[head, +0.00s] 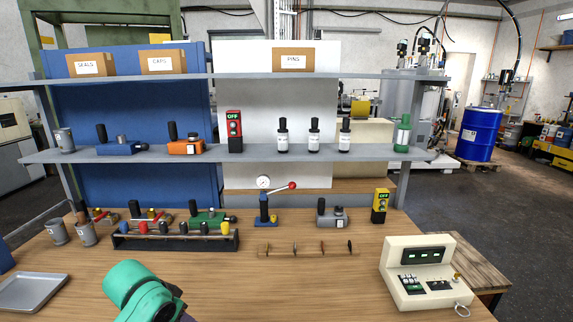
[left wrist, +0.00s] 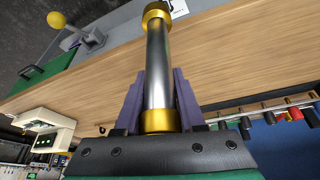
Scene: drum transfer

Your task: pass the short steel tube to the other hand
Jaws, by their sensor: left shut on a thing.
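The short steel tube (left wrist: 158,65) shows in the left wrist view, with a bright steel middle and a gold collar at each end. My left gripper (left wrist: 160,76) is shut on it, its two purple fingers on either side of the tube near the closer gold collar. In the head view my left arm's teal wrist (head: 132,288) is low at the front of the bench; the fingers and tube are hidden there. My right gripper is in neither view.
On the wooden bench stand a tool rack (head: 175,240), a small press (head: 265,212), a low wooden peg rack (head: 308,250) and a cream control box (head: 425,272). A metal tray (head: 35,290) lies at left. The front middle of the bench is clear.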

